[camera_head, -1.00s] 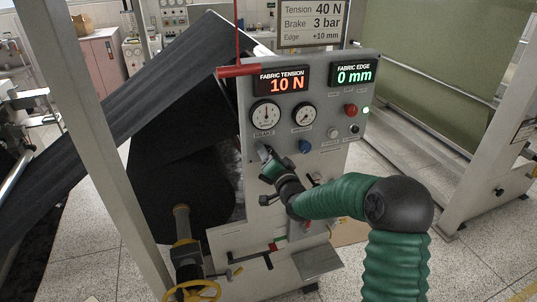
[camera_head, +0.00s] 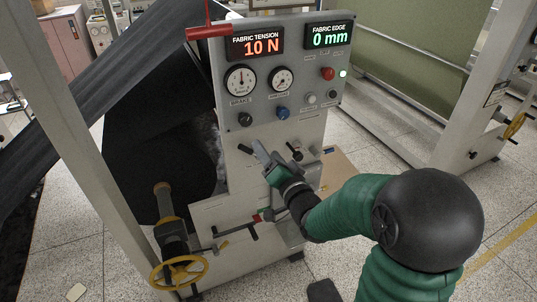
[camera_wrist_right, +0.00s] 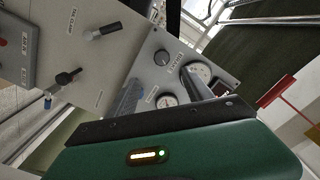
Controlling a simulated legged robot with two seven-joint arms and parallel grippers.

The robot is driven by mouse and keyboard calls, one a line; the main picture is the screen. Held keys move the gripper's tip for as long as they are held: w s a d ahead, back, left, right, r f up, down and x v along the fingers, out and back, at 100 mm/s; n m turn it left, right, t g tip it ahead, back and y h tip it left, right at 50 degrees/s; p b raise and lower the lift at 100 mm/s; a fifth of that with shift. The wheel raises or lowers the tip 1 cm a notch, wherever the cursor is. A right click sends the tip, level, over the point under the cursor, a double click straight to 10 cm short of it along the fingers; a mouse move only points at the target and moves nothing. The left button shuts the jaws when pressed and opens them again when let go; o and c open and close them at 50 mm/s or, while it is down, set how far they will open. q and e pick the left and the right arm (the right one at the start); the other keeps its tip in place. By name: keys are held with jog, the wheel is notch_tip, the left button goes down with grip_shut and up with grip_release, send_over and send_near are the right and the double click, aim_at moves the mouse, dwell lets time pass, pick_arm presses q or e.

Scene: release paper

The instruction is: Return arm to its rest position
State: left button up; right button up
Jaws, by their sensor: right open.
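My right arm (camera_head: 345,207) is green with black joints and comes in from the lower right. Its gripper (camera_head: 268,160) is in front of the grey control panel (camera_head: 235,160), below the knobs. The gripper is open and its jaws look empty. In the right wrist view, the two grey fingers (camera_wrist_right: 162,80) stand apart, with panel gauges and a black knob beyond them. The black brake knob (camera_head: 245,119) on the panel is clear of the fingers. My left gripper is not in view.
The panel reads 10 N on the tension display (camera_head: 257,45) and 0 mm on the edge display (camera_head: 330,35). Small levers (camera_head: 296,152) stick out near the gripper. A yellow handwheel (camera_head: 179,273) stands lower left. A black fabric roll (camera_head: 160,150) is at left.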

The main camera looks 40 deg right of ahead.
jog(key=shift+d, duration=0.1)
jog(key=a+f+n+g+y, duration=0.2)
jog(key=a+f+n+g, duration=0.3)
jog(key=f, duration=0.5)
jog(key=s+a+f+n+g+y, duration=0.1)
jog(key=s+a+f+n+g, duration=0.2)
jog(key=s+a+f+g, duration=0.2)
jog(key=s+a+f+n+g+y, duration=0.1)
jog(key=s+a+f+n+g, duration=0.3)
jog(key=s, duration=0.7)
jog(key=a+f, duration=0.2)
jog(key=a, duration=0.2)
jog(key=shift+s+g, duration=0.25)
jog(key=shift+g, duration=0.15)
jog(key=shift+a, duration=0.15)
